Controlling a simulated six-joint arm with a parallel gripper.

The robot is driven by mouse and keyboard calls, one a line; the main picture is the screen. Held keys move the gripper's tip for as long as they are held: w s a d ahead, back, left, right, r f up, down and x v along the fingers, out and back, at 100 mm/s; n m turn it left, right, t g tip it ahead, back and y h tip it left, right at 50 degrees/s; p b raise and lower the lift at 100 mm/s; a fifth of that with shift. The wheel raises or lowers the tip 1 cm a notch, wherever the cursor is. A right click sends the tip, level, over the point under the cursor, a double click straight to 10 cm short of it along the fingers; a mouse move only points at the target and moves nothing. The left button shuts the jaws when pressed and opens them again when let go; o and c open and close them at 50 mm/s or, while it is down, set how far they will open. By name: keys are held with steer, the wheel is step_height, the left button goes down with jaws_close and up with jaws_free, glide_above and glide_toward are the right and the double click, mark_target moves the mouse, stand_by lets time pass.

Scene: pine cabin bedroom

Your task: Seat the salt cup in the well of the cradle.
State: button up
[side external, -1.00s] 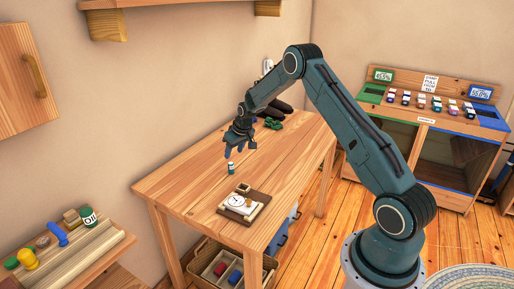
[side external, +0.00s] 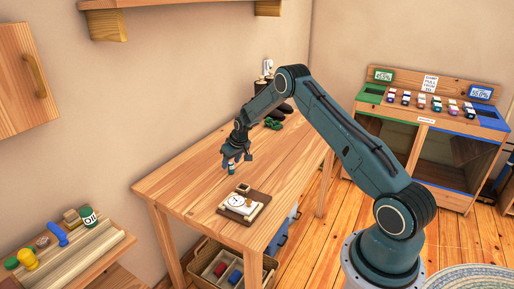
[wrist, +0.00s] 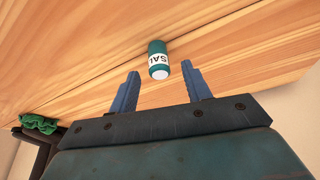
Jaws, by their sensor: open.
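The salt cup (wrist: 158,58) is a small teal cylinder with a white label reading "SAL" and a pale end facing the wrist camera. It stands on the bare tabletop just beyond my open fingertips, in line with the gap between them; neither finger appears to touch it. My gripper (side external: 235,167) is low over the table and empty, and in the side view it largely hides the cup. A brown board (side external: 258,209) near the table's front edge carries a white piece with a round dial and a small wooden block (side external: 243,188). I cannot tell which part is the cradle's well.
Dark green items (side external: 273,124) lie toward the table's back; a green piece (wrist: 40,124) also shows in the wrist view. A divided crate (side external: 205,282) sits below the table. The wooden tabletop (side external: 185,185) left of the board is clear.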

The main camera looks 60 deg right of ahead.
mark_target(230, 163)
steer(key=shift+x, duration=0.95)
jaws_close()
steer(key=shift+r, duration=0.15)
step_height(230, 163, up, 20)
stand_by(0.6)
stand_by(0.4)
